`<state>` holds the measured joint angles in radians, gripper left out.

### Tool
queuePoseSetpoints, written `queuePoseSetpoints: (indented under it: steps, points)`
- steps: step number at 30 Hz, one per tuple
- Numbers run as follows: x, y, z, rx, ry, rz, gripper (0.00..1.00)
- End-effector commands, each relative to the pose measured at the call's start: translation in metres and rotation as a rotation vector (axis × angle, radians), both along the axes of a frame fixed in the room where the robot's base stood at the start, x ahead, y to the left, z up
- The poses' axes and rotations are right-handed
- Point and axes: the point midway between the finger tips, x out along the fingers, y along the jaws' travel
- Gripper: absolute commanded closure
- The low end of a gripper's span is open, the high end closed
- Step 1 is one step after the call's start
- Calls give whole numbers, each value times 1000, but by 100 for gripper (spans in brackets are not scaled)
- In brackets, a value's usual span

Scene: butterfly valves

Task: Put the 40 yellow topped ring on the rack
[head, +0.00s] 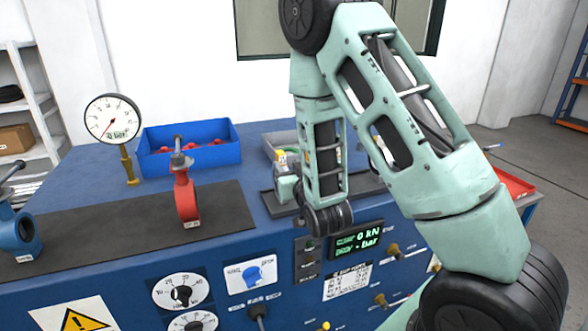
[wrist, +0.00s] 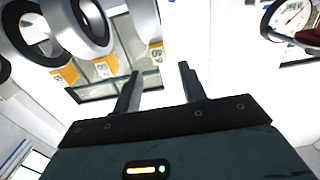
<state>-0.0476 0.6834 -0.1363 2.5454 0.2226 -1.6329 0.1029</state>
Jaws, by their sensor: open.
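I cannot make out the rack for certain.
The blue bench (head: 90,180) carries a pressure gauge (head: 113,119), a blue bin (head: 190,163) with red parts, a red valve (head: 186,199) and a blue valve (head: 20,232) on a dark mat. A red tray (head: 515,183) lies at right. The bench surface behind the mat is partly clear.

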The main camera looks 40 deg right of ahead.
Motion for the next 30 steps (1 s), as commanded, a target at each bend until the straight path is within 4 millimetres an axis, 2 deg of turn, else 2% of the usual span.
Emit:
queuePoseSetpoints:
  steps: [1, 8, 21, 30]
  points:
    - [-1, 0, 6, -1, 4, -1, 58]
    - [-6, 2, 6, 0, 5, -2, 58]
    - [-24, 6, 4, -1, 4, 0, 58]
    - [-27, 8, 1, 2, 4, 2, 58]
